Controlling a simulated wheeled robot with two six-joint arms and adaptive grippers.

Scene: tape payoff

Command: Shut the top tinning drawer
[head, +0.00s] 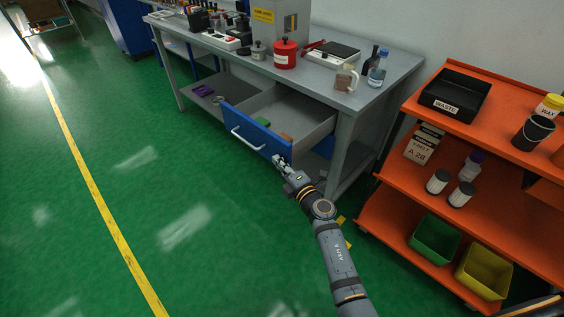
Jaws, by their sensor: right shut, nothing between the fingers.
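The blue-fronted drawer (256,134) stands pulled out from under the grey workbench. A pale bar handle (249,140) runs across its front. Inside the drawer lie a green item and an orange-brown item. My right gripper (279,160) is shut and empty at the right end of the drawer front, near its lower corner; I cannot tell whether it touches the front. My left gripper is not in view.
The workbench top (330,90) carries a red can (285,54), bottles and tools. An orange shelf cart (417,112) with a black waste bin (455,93) stands close on the right. The green floor at left is clear.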

